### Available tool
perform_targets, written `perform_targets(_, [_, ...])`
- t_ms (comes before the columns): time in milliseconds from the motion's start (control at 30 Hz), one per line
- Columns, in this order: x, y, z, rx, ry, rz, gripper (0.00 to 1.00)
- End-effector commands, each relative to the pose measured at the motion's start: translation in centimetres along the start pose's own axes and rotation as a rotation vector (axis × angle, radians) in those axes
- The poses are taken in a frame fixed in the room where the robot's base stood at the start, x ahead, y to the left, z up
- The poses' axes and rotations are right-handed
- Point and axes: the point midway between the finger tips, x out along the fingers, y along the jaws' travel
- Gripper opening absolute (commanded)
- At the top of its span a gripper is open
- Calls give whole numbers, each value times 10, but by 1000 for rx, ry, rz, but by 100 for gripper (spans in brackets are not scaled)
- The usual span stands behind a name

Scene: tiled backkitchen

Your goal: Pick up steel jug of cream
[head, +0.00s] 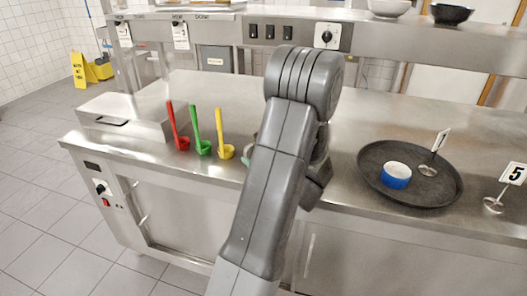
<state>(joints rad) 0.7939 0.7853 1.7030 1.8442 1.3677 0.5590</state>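I cannot make out a steel jug of cream in the head view. My grey arm rises through the middle of the picture and bends at the top, covering part of the steel counter (240,110). Dark parts of my arm show just right of the upper link, above the counter's front edge. My gripper's fingers are hidden, so I cannot see whether they hold anything. A small pale greenish thing (246,158) peeks out left of my arm, mostly hidden.
Red (178,130), green (198,135) and yellow (222,140) ladles stand left of my arm. Another stand (510,175) reads 5. Bowls sit on the upper shelf.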

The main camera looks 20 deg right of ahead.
Motion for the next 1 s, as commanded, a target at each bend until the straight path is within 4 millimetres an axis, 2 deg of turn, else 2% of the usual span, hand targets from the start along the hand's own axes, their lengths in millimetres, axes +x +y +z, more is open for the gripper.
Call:
perform_targets(400, [49,6,3,0,1,2,30])
perform_targets(700, [53,6,2,0,1,1,30])
perform_targets(867, [53,6,2,0,1,0,0])
perform_targets(1000, [53,6,2,0,0,0,0])
